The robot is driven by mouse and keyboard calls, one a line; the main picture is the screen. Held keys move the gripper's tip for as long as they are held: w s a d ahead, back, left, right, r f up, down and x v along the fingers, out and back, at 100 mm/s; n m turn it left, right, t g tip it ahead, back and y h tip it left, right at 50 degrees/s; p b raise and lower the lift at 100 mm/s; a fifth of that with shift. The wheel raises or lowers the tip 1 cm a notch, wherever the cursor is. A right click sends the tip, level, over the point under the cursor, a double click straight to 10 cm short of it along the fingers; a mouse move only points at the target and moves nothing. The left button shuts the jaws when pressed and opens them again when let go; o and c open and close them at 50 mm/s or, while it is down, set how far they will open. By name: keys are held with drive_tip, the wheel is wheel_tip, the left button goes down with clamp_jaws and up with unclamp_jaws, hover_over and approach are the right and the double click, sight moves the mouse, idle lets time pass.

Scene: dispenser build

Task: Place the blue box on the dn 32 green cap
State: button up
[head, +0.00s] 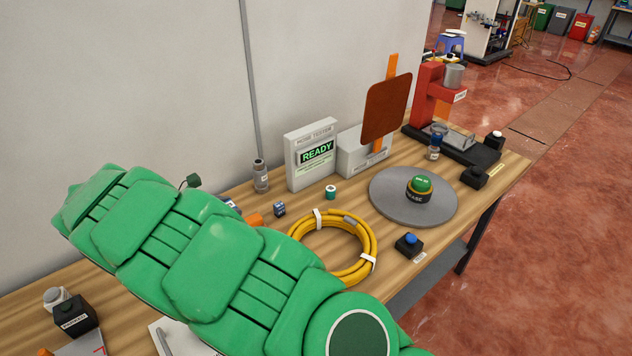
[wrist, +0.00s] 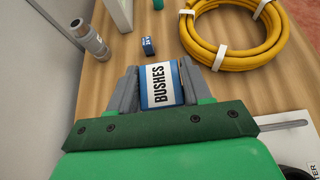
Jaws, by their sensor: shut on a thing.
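In the head view my green arm hides the gripper and most of the box. A green cap (head: 421,184) with small, hard-to-read lettering sits on a black and yellow base on the grey round plate (head: 385,203), far to the right of my gripper. Whether the box touches the table cannot be told.
A coiled yellow hose (head: 368,240) lies between my arm and the round plate. A small dark blue box (head: 279,209), a grey bottle (head: 260,176), a teal-and-white piece (head: 330,192) and a hose tester (head: 312,157) stand behind it. A blue button (head: 409,241) is near the front edge.

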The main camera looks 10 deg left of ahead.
drive_tip(key=w+d+r+m+g+h, duration=0.15)
drive_tip(key=w+d, duration=0.25)
drive_tip(key=d, duration=0.5)
drive_tip(key=w+d+r+m+g, duration=0.15)
drive_tip(key=w+d, duration=0.25)
drive_tip(key=d, duration=0.4)
drive_tip(key=w+d+r+m+g+h, duration=0.1)
drive_tip(key=w+d+m, duration=0.1)
drive_tip(key=w+d, duration=0.5)
drive_tip(key=s+d+r+m+g+h, duration=0.1)
drive_tip(key=d+r+m+g, duration=0.1)
drive_tip(key=d, duration=1.3)
drive_tip(key=d+r+m+g, duration=0.2)
drive_tip(key=d+g, duration=0.1)
drive_tip(key=d, duration=1.1)
hover_over(422, 180)
drive_tip(key=shift+f, duration=6.3)
